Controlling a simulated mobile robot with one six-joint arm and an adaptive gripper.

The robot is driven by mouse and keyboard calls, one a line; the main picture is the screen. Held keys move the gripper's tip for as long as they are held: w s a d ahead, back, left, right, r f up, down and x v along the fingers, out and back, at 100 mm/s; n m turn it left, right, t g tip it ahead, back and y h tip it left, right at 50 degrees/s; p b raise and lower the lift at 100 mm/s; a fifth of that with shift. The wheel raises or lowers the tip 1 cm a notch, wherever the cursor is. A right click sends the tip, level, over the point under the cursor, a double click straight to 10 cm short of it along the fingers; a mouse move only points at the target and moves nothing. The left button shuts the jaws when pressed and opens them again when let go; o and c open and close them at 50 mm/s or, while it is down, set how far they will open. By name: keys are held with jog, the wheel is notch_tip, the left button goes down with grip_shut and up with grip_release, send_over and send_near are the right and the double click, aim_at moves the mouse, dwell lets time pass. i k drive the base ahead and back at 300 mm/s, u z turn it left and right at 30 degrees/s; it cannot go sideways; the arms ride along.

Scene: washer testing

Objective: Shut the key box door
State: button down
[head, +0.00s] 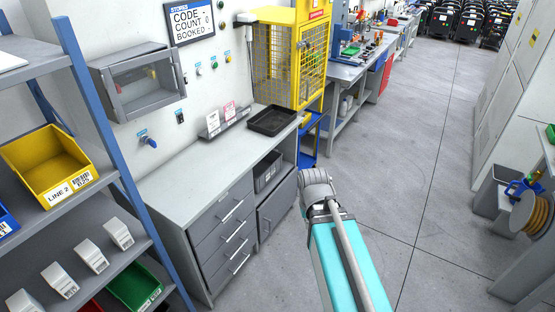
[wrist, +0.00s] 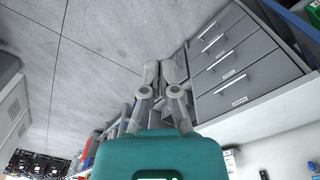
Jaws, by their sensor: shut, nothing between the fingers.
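The key box appears to be the grey wall-mounted box (head: 112,99) at the upper left of the head view, above the workbench. Its framed front has a clear pane, and something yellow shows through it. A narrow grey upright piece stands at its right edge. I cannot tell how far the door stands open. My gripper (wrist: 163,70) shows in the wrist view with its two fingers together and empty, over the floor beside the drawers. It is well away from the box. In the head view my arm hides the fingers.
The grey workbench (head: 185,177) with drawers (head: 222,232) stands below the box. A black tray (head: 271,121) lies at its far end, near the yellow mesh cabinet (head: 282,62). A blue-framed shelf with a yellow bin (head: 48,163) stands at left. The floor (head: 400,180) is clear.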

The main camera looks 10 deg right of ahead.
aim_at(106, 73)
jog(key=u, duration=1.7)
jog(key=i, duration=0.65)
jog(key=z, duration=1.2)
